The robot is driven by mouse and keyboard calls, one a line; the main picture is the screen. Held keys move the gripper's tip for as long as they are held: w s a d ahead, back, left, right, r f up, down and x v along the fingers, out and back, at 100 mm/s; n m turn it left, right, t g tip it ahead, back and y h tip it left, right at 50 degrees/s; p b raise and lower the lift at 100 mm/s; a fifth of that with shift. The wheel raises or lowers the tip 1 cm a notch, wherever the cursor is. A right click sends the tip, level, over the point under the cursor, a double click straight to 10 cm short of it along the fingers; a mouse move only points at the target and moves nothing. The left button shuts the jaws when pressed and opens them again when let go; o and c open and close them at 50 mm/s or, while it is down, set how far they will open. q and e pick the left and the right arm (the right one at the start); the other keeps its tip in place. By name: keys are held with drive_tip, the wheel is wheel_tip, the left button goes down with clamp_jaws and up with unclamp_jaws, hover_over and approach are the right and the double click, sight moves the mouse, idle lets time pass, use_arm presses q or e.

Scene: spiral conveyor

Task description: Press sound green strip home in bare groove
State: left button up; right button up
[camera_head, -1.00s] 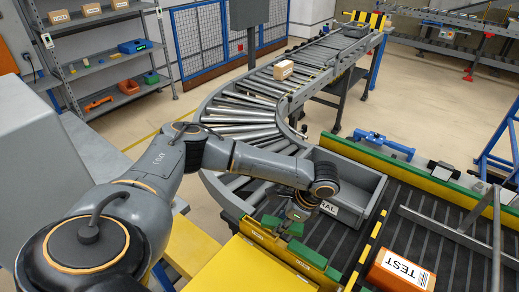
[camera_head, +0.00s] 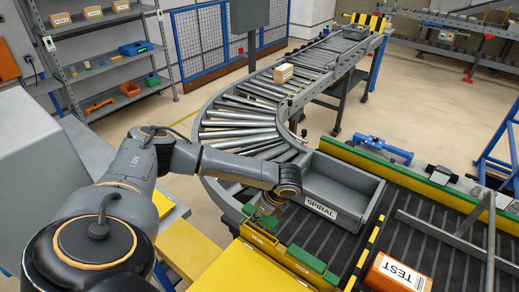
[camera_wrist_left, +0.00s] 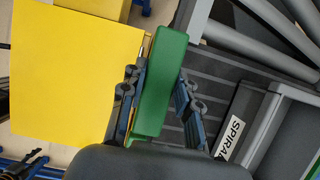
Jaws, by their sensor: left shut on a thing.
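My left gripper (camera_head: 264,210) is shut on a green strip, which it partly hides in the head view. In the left wrist view the green strip (camera_wrist_left: 163,85) lies lengthwise between the two blue-grey fingers. It is beside the yellow plate's edge; whether it touches anything below cannot be told. Another green block (camera_head: 307,259) sits along the labelled yellow rail (camera_head: 262,243) at the belt's near edge. The bare groove cannot be made out; the arm and gripper cover part of that area. My right gripper is in neither view.
A grey tray marked SPIRAL (camera_head: 343,187) stands right of the gripper, beside the curved roller conveyor (camera_head: 240,134). A flat yellow plate (camera_head: 252,272) lies in front. An orange TEST box (camera_head: 398,273) is on the dark belt at right.

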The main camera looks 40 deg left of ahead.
sight(255, 231)
use_arm(q)
wheel_tip(255, 231, down, 3)
drive_tip(key=shift+d+f+b, duration=0.1)
drive_tip(key=shift+f+b, duration=0.1)
drive_tip(key=shift+b, duration=0.4)
drive_tip(key=shift+f, duration=0.5)
drive_tip(key=shift+f, duration=0.4)
idle(0.4)
drive_tip(key=shift+f, duration=0.95)
idle(0.6)
drive_tip(key=o, duration=1)
drive_tip(key=v, duration=1.2)
